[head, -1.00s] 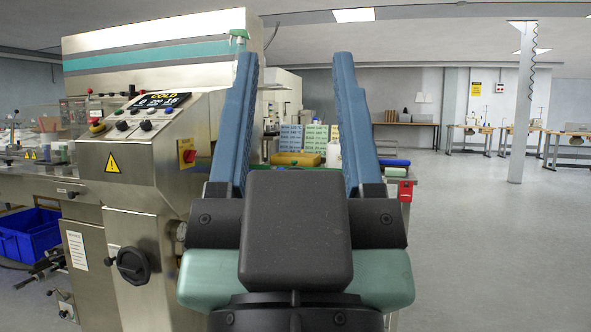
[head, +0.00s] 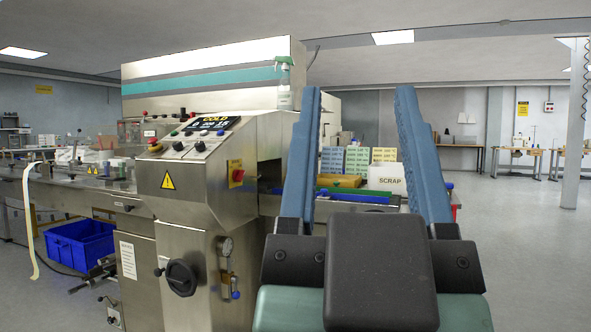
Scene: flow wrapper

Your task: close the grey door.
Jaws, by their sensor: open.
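A steel wrapping machine (head: 205,185) stands left of centre in the head view. Its lower front has a grey metal panel with a black knob (head: 182,279), and a labelled grey panel (head: 138,270) to the left of it. I cannot tell which part is the grey door; none clearly stands ajar. My gripper (head: 359,95) is open and empty, its two blue fingers pointing up and away to the right of the machine front. The gripper and its body hide part of the machine's right end and the floor there.
A control box with display (head: 215,124) and red switch (head: 236,174) juts from the machine. A blue crate (head: 80,243) sits on the floor at left. Open floor (head: 530,250) lies at right.

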